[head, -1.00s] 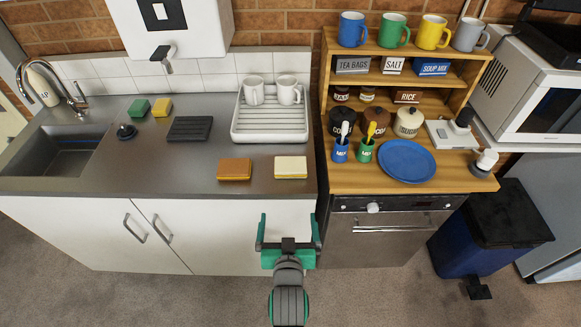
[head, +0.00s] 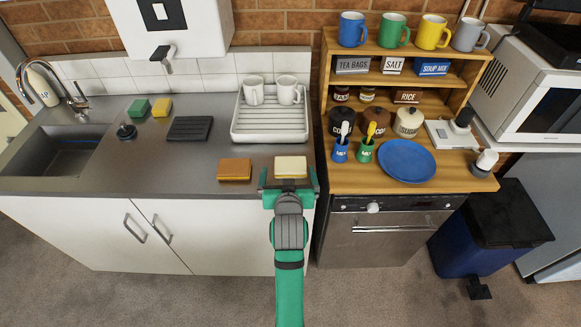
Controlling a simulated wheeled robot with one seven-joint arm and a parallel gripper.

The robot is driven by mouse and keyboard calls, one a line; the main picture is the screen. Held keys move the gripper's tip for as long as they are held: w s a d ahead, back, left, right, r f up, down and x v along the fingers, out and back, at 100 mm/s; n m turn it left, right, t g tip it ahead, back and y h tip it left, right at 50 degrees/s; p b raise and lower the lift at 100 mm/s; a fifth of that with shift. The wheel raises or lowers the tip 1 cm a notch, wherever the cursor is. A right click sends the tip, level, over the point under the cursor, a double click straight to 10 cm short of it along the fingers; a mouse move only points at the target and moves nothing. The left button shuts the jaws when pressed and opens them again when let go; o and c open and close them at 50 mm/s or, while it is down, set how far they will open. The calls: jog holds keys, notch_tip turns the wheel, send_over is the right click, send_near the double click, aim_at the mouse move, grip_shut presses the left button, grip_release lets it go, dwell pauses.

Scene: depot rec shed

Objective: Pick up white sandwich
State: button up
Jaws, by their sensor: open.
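The white sandwich (head: 291,164) is a pale, flat square block on the steel worktop, below the dish rack in the picture. My gripper (head: 289,178) is open, with its jaws at the near side of the white sandwich, one finger to its left and one to its right. The near edge of the sandwich is partly hidden by the gripper. I cannot tell whether the fingers touch it. A brown sandwich (head: 235,169) lies just to the left, apart from the gripper.
A white dish rack (head: 270,136) with two white mugs stands behind the sandwiches. The wooden shelf unit (head: 330,110) rises close on the right, with a blue plate (head: 407,160) on its ledge. A black ridged mat (head: 189,129) and the sink (head: 50,150) are to the left.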

aim_at(290, 166)
jog(key=shift+d+x, duration=0.15)
jog(key=shift+x, duration=1.15)
jog(key=shift+d+x, duration=0.2)
jog(key=shift+x, duration=1.15)
jog(key=shift+r, duration=0.15)
jog(key=c, duration=0.9)
